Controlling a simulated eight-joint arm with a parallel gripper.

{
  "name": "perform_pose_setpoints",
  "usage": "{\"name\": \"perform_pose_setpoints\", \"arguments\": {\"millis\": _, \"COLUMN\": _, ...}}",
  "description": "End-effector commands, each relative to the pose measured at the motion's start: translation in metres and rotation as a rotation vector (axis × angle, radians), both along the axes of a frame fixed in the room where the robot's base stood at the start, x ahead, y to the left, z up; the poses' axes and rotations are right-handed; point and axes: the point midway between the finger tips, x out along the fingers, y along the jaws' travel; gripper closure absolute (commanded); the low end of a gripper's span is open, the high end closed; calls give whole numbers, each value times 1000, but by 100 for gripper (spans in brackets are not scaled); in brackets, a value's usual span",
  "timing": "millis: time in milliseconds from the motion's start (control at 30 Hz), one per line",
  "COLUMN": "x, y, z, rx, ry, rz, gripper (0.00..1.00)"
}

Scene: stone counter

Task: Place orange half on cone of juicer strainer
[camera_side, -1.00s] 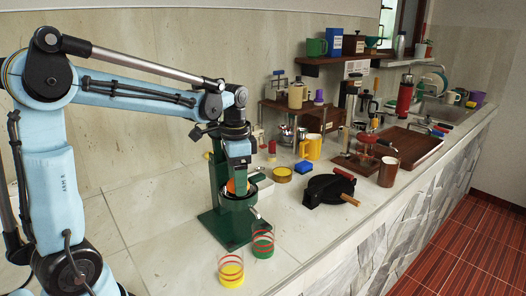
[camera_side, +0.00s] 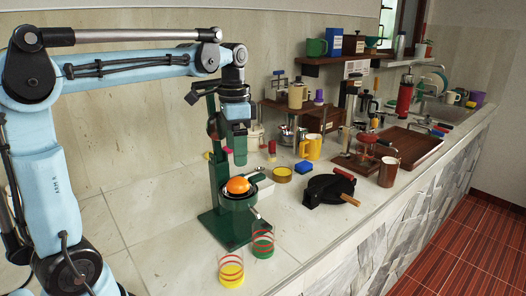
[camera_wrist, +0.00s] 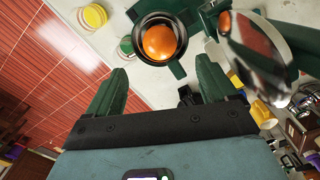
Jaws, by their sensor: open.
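The orange half (camera_side: 238,185) sits in the top of the green juicer's strainer cup (camera_side: 238,201), dome side up. In the wrist view the orange half (camera_wrist: 160,42) lies inside the dark round rim of the strainer (camera_wrist: 139,48); the cone is hidden beneath it. My gripper (camera_side: 238,160) is above the orange half, apart from it, with its fingers pointing down. In the wrist view my gripper (camera_wrist: 163,80) shows two green fingers spread apart with nothing between them.
The green juicer stand (camera_side: 218,155) rises close behind my gripper, with its lever (camera_wrist: 258,50) near in the wrist view. Two striped glasses (camera_side: 231,268) stand in front of the base. A black round press (camera_side: 325,190) and a yellow mug (camera_side: 311,147) are to the right.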

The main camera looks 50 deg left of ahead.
Motion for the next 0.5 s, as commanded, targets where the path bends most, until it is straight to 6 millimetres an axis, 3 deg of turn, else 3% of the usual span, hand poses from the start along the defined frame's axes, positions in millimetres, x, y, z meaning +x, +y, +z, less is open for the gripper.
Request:
{"name": "perform_pose_setpoints", "arguments": {"millis": 200, "x": 0, "y": 0, "z": 29, "rx": 0, "ry": 0, "rz": 0, "gripper": 15}}
{"name": "perform_pose_setpoints", "arguments": {"millis": 500, "x": -4, "y": -7, "z": 37, "rx": 7, "ry": -28, "rz": 16, "gripper": 15}}
